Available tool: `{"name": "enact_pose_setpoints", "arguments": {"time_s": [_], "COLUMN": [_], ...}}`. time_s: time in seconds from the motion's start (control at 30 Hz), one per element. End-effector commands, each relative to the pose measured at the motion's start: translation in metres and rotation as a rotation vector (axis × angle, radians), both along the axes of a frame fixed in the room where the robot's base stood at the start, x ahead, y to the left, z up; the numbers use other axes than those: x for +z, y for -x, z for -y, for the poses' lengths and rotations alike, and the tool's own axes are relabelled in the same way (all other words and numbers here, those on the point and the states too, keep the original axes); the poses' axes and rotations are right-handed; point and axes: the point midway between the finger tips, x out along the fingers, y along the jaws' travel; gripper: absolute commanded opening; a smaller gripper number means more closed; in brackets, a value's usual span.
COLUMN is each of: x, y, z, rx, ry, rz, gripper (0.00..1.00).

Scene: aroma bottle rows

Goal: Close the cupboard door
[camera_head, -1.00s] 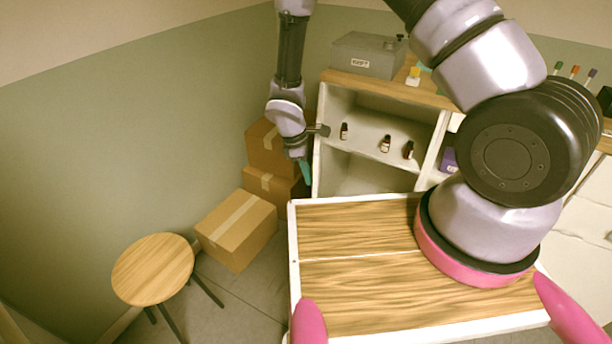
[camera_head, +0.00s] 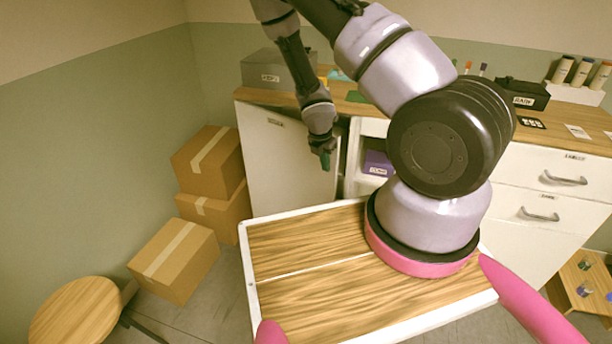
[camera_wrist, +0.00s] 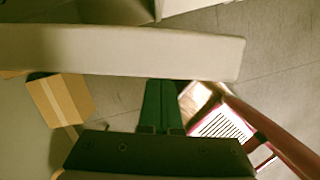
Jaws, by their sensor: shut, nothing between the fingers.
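The cupboard door (camera_head: 275,160) is a white panel with a small label near its top, under the left end of the wooden counter. It covers most of the cupboard opening but stands ajar, with a gap at its right edge. In the wrist view the door (camera_wrist: 110,50) is a pale slab seen along its edge, with a gap between it and the cabinet (camera_wrist: 110,10). My gripper (camera_head: 325,160) is at the door's outer side near its free right edge. Its green fingers (camera_wrist: 163,90) are shut and empty, with tips at or very near the door. Contact is not certain.
Cardboard boxes (camera_head: 210,165) are stacked left of the cupboard, with a round wooden stool (camera_head: 75,310) nearer. A grey box (camera_head: 278,70) stands on the counter. Drawers (camera_head: 550,175) are at the right. My own wooden-topped base fills the front.

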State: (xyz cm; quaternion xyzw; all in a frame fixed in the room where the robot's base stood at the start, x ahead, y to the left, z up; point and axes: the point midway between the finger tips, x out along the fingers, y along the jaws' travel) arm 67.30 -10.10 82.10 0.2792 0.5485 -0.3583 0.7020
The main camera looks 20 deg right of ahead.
Motion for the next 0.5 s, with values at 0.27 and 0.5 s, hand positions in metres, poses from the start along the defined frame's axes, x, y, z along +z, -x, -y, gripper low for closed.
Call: {"name": "enact_pose_setpoints", "arguments": {"time_s": [0.27, 0.5], "x": [0.000, 0.000], "y": [-0.044, -0.067], "z": [0.057, 0.080], "rx": [0.147, 0.225], "ry": [-0.001, 0.000], "rz": [0.003, 0.002], "gripper": [0.00, 0.00]}}
